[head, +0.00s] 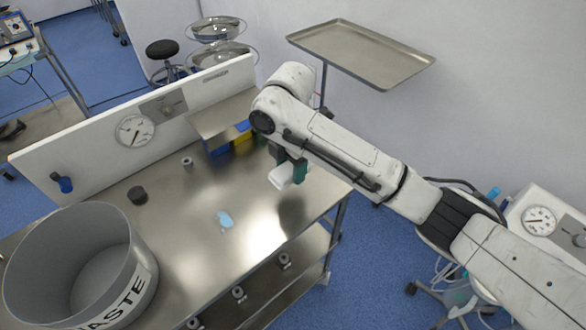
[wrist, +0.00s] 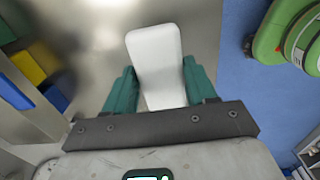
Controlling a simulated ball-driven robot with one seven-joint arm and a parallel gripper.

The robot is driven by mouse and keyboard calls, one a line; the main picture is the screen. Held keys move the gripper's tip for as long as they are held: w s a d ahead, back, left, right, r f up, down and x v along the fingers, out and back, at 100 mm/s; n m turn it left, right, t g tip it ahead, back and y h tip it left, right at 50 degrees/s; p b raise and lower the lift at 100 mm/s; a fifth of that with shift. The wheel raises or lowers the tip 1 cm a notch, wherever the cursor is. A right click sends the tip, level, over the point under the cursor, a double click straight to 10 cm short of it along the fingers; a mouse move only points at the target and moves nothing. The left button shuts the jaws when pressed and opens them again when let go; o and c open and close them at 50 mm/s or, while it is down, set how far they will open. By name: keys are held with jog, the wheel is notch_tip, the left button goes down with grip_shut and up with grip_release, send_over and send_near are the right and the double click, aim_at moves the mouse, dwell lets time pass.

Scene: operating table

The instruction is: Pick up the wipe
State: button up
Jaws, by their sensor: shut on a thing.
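The wipe (wrist: 154,58) is a white, rounded rectangular pad between the two green fingers of my gripper (wrist: 161,92) in the wrist view. In the head view the white wipe (head: 283,176) shows at the fingertips of my gripper (head: 292,174), over the right part of the steel table (head: 185,225). My gripper is shut on the wipe. Its far end sticks out beyond the fingers. I cannot tell exactly how far it is above the table top.
A light blue patch (head: 225,220) lies on the table's middle. A large WASTE bin (head: 140,290) stands at the left front. Blue and yellow bins (head: 218,147) sit under a shelf behind my gripper. A dark knob-like piece (head: 137,195) and a small grey cylinder (head: 187,162) stand farther back.

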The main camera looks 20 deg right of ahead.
jog(key=s+a+r, duration=0.1)
jog(key=s, duration=0.1)
jog(key=s+a+r+p, duration=0.1)
jog(key=s+a+r, duration=0.1)
jog(key=s, duration=0.1)
jog(key=s+a+r+p, duration=0.1)
jog(key=s+a+r, duration=0.1)
jog(key=s, duration=0.1)
jog(key=shift+a+r, duration=0.1)
jog(key=shift+r, duration=0.15)
jog(key=shift+c, duration=0.6)
jog(key=shift+s+a+r, duration=0.15)
jog(key=shift+s+a, duration=0.1)
jog(key=shift+s, duration=0.2)
